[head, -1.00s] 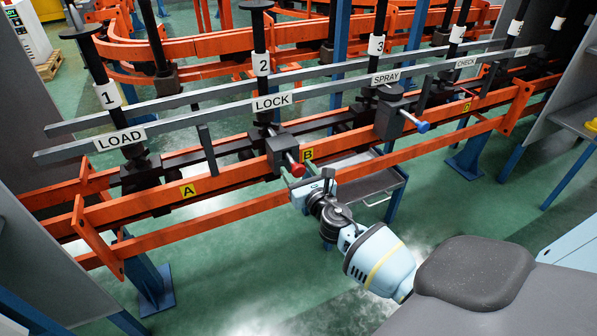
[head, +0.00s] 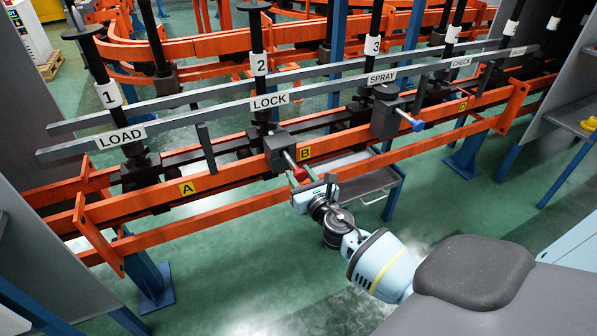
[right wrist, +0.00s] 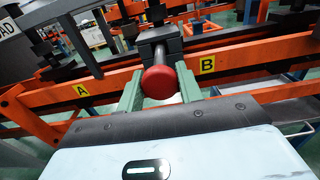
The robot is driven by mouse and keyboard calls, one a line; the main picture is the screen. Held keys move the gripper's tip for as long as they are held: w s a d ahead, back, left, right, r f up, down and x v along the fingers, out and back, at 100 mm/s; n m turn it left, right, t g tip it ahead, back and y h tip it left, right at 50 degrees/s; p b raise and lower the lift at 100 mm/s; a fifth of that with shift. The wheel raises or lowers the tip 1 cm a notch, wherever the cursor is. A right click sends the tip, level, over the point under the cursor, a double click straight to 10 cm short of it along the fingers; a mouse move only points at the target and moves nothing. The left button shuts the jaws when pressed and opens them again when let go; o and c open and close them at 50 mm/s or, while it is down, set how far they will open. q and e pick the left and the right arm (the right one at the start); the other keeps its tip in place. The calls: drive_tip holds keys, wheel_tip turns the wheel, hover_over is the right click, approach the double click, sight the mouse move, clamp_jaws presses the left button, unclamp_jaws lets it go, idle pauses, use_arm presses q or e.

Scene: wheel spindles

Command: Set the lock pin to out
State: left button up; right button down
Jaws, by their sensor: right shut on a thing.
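The lock pin has a red round knob (head: 300,174) on a bare metal shaft (head: 289,159). The shaft comes out of a dark block (head: 278,149) on the orange rail under the LOCK sign, next to the yellow B label. A length of shaft shows between block and knob. My right gripper (head: 299,180) is shut on the knob. In the right wrist view the red knob (right wrist: 159,82) sits between the two green fingers (right wrist: 159,92), with the block (right wrist: 158,40) behind it. My left gripper is in neither view.
Orange rails (head: 235,209) run across in front. A second block with a blue knob (head: 416,125) is to the right under SPRAY. A grey tray (head: 368,183) stands behind and right of my right gripper. The green floor in front is open.

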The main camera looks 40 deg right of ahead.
drive_tip(key=shift+s+a+f, duration=0.1)
drive_tip(key=shift+s+f, duration=0.05)
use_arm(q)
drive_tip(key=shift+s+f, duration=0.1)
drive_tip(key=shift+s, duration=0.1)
use_arm(e)
drive_tip(key=c, duration=1.2)
unclamp_jaws()
drive_tip(key=shift+c, duration=0.2)
drive_tip(key=shift+o, duration=1.2)
drive_tip(key=shift+s, duration=0.2)
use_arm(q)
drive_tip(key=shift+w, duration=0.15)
use_arm(e)
drive_tip(key=shift+w, duration=0.1)
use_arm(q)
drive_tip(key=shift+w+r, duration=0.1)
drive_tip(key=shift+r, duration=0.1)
